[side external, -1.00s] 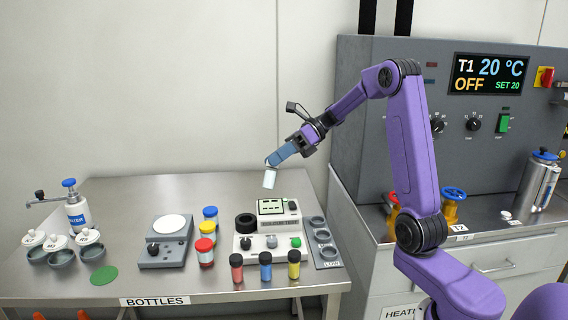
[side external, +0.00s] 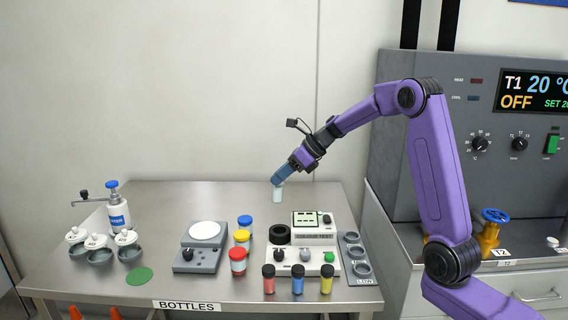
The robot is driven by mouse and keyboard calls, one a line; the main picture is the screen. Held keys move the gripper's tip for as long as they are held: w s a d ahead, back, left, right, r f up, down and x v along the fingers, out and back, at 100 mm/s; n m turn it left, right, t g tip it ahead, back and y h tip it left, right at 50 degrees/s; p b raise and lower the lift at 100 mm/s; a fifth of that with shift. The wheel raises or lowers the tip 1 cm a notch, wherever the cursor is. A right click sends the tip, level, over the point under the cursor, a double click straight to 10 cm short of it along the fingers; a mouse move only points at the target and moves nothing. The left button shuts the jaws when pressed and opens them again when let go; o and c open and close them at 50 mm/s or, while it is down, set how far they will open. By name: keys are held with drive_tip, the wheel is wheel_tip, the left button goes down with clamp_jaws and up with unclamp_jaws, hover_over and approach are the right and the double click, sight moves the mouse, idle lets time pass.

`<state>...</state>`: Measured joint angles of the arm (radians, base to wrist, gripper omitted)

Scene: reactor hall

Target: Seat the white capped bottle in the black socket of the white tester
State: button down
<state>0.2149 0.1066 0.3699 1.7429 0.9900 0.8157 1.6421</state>
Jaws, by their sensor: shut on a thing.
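My gripper (side external: 280,180) has blue fingers pointing down and is shut on the pale white bottle (side external: 278,196). The bottle hangs below the fingers, close to upright; its cap is hidden by them. The white tester (side external: 316,252) stands on the steel bench, with a small display panel at its back. Its black socket (side external: 280,235) is a dark ring at the tester's left, and it looks empty. In the picture the bottle is above the socket and apart from it; how far behind it, I cannot tell.
Red, blue and yellow vials (side external: 297,280) stand in front of the tester. Several colour-capped jars (side external: 238,262) stand to its left, beside a grey plate device (side external: 201,248). A grey rack with round holes (side external: 357,259) is at its right. The bench behind is clear.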

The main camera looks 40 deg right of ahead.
sight(282, 193)
drive_tip(key=shift+n+h, duration=0.3)
drive_tip(key=shift+h, duration=0.4)
wheel_tip(282, 193, down, 9)
drive_tip(key=shift+f, duration=1.2)
drive_tip(key=shift+f, duration=0.8)
idle(1.1)
drive_tip(key=shift+c, duration=1.1)
unclamp_jaws()
drive_tip(key=shift+r, duration=3.5)
